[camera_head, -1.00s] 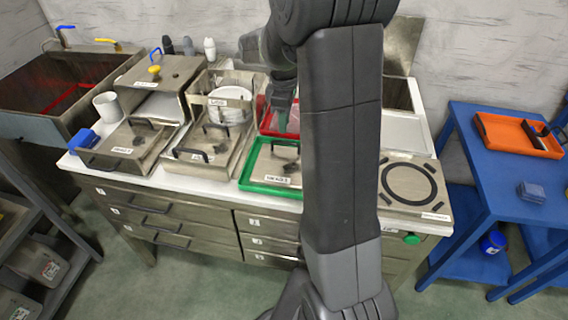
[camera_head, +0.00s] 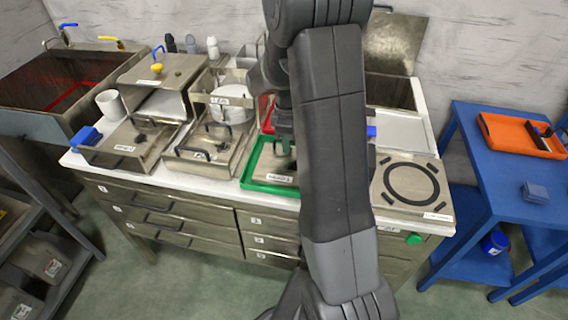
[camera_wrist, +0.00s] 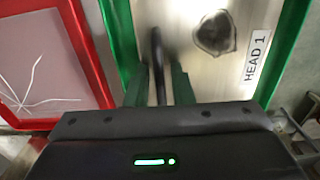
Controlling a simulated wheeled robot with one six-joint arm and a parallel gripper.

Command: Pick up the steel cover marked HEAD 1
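The steel cover marked HEAD 1 (camera_head: 265,164) lies in a green-rimmed tray (camera_head: 267,188), with its white label toward the front. In the wrist view, the cover (camera_wrist: 220,78) shows the HEAD 1 label at right, a dark round patch, and an upright-looking black handle (camera_wrist: 157,45). My gripper (camera_wrist: 158,80) has its two green fingers on either side of this handle, with small gaps seeming to show between. It is open. In the head view, my gripper (camera_head: 284,145) is low over the cover, and my arm hides part of the area to its right.
A red-rimmed tray (camera_wrist: 82,45) lies beside the green one. Other steel covers with handles (camera_head: 135,135) stand to the left on the white counter. A steel plate with a black ring (camera_head: 385,205) lies at right. A blue table (camera_head: 500,165) holds an orange tray (camera_head: 510,150).

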